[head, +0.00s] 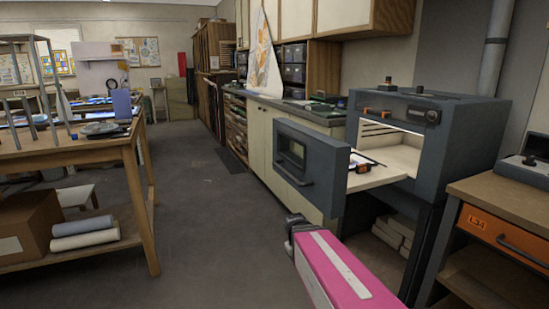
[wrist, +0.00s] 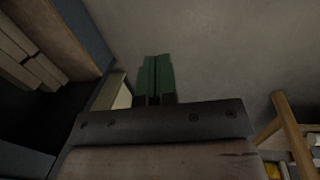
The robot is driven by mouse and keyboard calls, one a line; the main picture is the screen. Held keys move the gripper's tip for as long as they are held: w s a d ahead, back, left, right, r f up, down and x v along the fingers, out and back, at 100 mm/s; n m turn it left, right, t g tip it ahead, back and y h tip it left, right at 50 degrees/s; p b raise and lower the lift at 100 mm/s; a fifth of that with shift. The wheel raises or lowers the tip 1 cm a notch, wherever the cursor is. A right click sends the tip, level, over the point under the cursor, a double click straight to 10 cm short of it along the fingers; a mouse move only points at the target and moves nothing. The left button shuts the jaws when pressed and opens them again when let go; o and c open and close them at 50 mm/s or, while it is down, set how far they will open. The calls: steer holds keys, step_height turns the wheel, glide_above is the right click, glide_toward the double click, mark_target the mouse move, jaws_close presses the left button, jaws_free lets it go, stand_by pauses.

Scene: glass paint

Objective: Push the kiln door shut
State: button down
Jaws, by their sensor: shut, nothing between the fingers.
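The grey kiln (head: 465,138) stands on the right in the head view, with its lit chamber showing. Its door (head: 325,165) stands wide open out to the left of the chamber, with a small window and a dark bar handle (head: 293,172). A pale shelf (head: 385,178) with a small orange-and-black item on it shows between door and chamber. My gripper (head: 292,224) is low in front of the door's lower edge; I cannot tell whether it touches. In the wrist view its green fingers (wrist: 155,78) are together and empty.
A wooden workbench (head: 75,149) stands on the left, with rolls on its lower shelf. A side table (head: 500,195) with an orange drawer (head: 505,235) is right of the kiln. Cabinets (head: 260,137) line the wall behind the door. The grey floor (head: 205,220) between is clear.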

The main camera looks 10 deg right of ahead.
steer(key=w+a+r+n+h, duration=0.1)
steer(key=w+r+n+h, duration=0.3)
steer(key=w+r+n, duration=0.15)
steer(key=n+t+h, duration=0.6)
steer(key=n+h, duration=0.5)
steer(key=n, duration=0.2)
glide_toward(286, 155)
steer(key=x, duration=0.7)
steer(key=shift+d+r, duration=0.1)
steer(key=shift+d, duration=0.15)
steer(key=x, duration=4.1)
steer(key=shift+s+d, duration=0.25)
steer(key=shift+d, duration=0.2)
steer(key=shift+d, duration=0.1)
